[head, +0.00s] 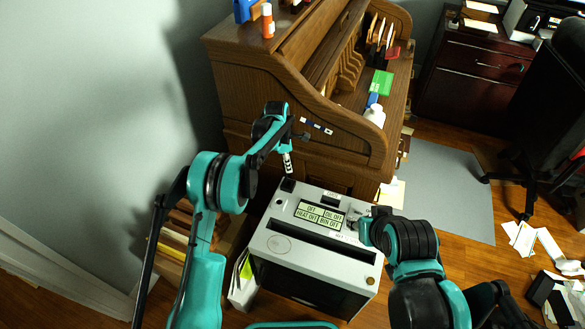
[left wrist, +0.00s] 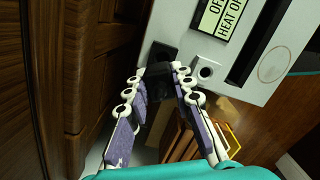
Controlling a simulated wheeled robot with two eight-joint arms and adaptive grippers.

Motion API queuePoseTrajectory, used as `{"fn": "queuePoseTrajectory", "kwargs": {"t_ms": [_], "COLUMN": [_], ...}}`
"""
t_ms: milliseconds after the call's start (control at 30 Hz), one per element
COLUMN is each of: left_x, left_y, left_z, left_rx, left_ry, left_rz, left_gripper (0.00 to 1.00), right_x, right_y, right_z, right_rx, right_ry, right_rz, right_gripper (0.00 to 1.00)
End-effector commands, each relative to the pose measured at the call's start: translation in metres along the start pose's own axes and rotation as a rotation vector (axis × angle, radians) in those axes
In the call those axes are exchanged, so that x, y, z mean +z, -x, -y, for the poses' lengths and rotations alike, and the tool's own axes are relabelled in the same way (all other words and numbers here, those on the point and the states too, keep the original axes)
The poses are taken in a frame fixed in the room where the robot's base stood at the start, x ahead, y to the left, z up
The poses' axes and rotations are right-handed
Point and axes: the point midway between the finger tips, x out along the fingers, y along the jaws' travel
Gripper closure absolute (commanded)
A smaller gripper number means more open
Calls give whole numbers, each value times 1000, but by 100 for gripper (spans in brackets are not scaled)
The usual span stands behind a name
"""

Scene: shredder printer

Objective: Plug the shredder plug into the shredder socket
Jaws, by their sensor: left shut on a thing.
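The shredder (head: 290,245) is a white box with a black front and a label panel on top. A black block, which looks like the shredder socket (head: 288,184), sits at its back left corner; it also shows in the left wrist view (left wrist: 161,50). My left gripper (head: 287,168) points down just above that corner. In the left wrist view its fingertips are shut on a small black piece, which looks like the shredder plug (left wrist: 157,71). The plug lies right against or very near the socket; I cannot tell whether it is inserted. My right gripper (head: 354,219) is at the shredder's right top edge, its fingers unclear.
A wooden roll-top desk (head: 280,85) stands close behind the shredder. Wooden and paper items (head: 185,240) are on the left. A grey mat (head: 440,190), an office chair (head: 540,110) and scattered papers (head: 525,242) are on the right.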

Motion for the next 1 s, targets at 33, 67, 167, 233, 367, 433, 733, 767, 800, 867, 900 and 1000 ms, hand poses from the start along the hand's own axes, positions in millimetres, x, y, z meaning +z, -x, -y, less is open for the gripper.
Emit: {"fn": "queuePoseTrajectory", "kwargs": {"t_ms": [33, 67, 167, 233, 367, 433, 733, 767, 800, 867, 900, 1000], "left_x": [0, 0, 0, 0, -1, -1, -5, -5, -5, -6, -6, -7], "left_y": [0, 0, 0, -1, -7, -12, -42, -45, -48, -52, -54, -58], "left_z": [0, 0, 0, 0, 0, 0, 0, 0, 0, 0, 1, 1], "left_rx": [0, 0, 0, 0, 0, 0, 0, 0, 0, 0, 0, 0], "left_ry": [-1, -1, -2, -2, -2, -2, -3, -3, -3, -3, -3, -3], "left_rz": [0, 0, 0, 0, 0, 0, 0, 0, 0, 0, 0, 0], "left_gripper": [100, 100, 100, 100, 100, 100, 100, 100, 100, 100, 100, 100], "right_x": [0, 0, 0, 2, 4, 6, 17, 18, 20, 21, 22, 23], "right_y": [0, 0, -1, -2, -6, -8, -24, -26, -27, -30, -31, -32], "right_z": [0, 0, 0, 0, 0, 0, 0, 0, 0, 0, 0, 0], "right_rx": [0, 0, 0, 0, 0, 0, 0, 0, 0, 0, 0, 0], "right_ry": [0, 0, 0, 0, 0, 0, 0, 0, 0, 0, 0, 0], "right_rz": [0, 0, 0, 0, 0, 0, 0, 0, 0, 0, 0, 0], "right_gripper": [60, 60, 60, 60, 60, 60, 60, 60, 60, 60, 60, 60]}}
